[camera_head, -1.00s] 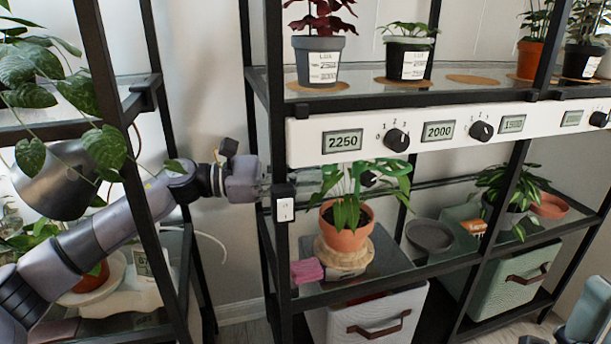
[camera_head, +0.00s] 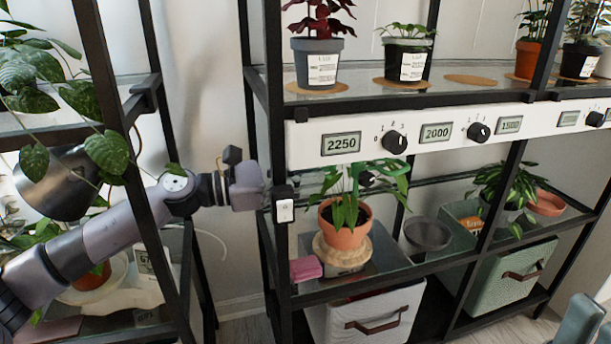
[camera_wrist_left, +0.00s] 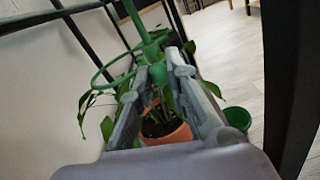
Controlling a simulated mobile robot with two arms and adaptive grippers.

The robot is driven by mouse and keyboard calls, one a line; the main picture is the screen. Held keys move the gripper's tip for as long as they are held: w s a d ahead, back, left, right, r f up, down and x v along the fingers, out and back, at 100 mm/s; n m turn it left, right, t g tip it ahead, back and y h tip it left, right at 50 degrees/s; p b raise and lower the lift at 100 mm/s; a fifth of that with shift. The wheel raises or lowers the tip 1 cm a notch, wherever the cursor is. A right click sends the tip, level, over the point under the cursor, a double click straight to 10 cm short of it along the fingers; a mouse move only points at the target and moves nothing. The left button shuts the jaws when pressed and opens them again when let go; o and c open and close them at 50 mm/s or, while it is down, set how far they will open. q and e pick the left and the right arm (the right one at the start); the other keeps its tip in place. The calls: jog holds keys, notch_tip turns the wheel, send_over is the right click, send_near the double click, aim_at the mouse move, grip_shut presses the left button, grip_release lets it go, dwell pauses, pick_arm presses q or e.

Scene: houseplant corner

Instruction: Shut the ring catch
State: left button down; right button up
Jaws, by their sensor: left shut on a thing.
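A green support ring (camera_wrist_left: 96,72) on a green upright stake stands over the potted plant; its catch (camera_wrist_left: 152,47) seems to be the green piece at the fingertips. My left gripper (camera_wrist_left: 160,68) is shut on the green catch, above the terracotta pot (camera_wrist_left: 170,136). Whether the ring's ends meet is hard to tell. In the head view, my left gripper (camera_head: 318,181) reaches in behind the black shelf post, beside the plant (camera_head: 348,205), and its fingers are partly hidden.
The black shelf post (camera_head: 273,120) stands close in front of my left wrist. A white dial panel (camera_head: 300,145) runs above the plant. A pink block (camera_head: 306,268) and an empty dark saucer (camera_head: 428,234) flank the pot. A green pot (camera_wrist_left: 238,117) stands below.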

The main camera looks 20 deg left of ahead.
pick_arm(q)
jog(key=c, duration=1.5)
grip_release()
jog(key=shift+d, duration=0.15)
jog(key=shift+c, duration=0.2)
jog(key=v, duration=1.2)
